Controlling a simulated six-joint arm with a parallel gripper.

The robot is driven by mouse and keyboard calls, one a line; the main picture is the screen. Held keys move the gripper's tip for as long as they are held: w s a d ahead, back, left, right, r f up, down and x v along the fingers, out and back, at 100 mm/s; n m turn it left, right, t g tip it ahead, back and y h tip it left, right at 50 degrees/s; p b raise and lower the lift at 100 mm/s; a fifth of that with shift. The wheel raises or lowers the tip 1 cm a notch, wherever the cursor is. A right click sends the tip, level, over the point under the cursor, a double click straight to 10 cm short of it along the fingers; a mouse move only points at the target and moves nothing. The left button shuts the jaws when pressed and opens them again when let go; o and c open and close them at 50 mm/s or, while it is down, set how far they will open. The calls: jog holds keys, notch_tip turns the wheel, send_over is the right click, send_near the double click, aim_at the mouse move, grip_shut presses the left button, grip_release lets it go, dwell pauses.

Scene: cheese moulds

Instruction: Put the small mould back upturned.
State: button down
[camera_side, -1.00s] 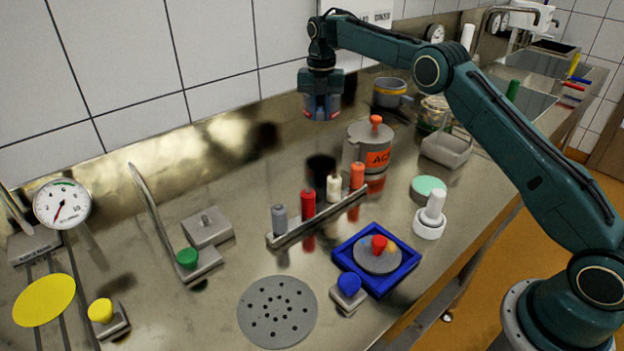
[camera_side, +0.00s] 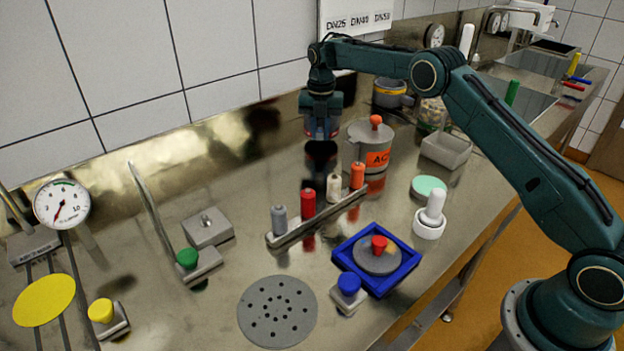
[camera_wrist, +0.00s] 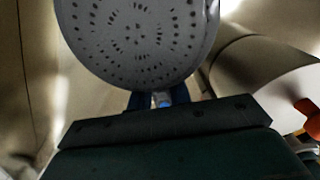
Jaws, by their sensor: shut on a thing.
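My gripper (camera_side: 321,128) hangs over the back of the steel bench, left of the grey pot with the orange label. It is shut on the small mould. In the wrist view the mould (camera_wrist: 138,40) shows as a grey round face with many small holes, turned toward the camera, beyond my gripper (camera_wrist: 162,101). The mould's far side is hidden there. In the side view the fingers largely cover it, and I cannot tell whether it touches the bench.
The grey pot (camera_side: 367,152) with an orange knob stands close on the right. A rack (camera_side: 317,220) with several coloured pegs lies in front. A blue square tray (camera_side: 405,275) and a perforated grey disc (camera_side: 277,312) are nearer the front.

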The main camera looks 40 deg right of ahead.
aim_at(320, 126)
jog(key=shift+f, duration=1.05)
jog(key=shift+f, duration=0.2)
jog(key=c, duration=1.3)
grip_release()
jog(key=shift+r, duration=0.1)
notch_tip(320, 126, up, 11)
jog(key=shift+r, duration=0.55)
jog(key=shift+r, duration=0.1)
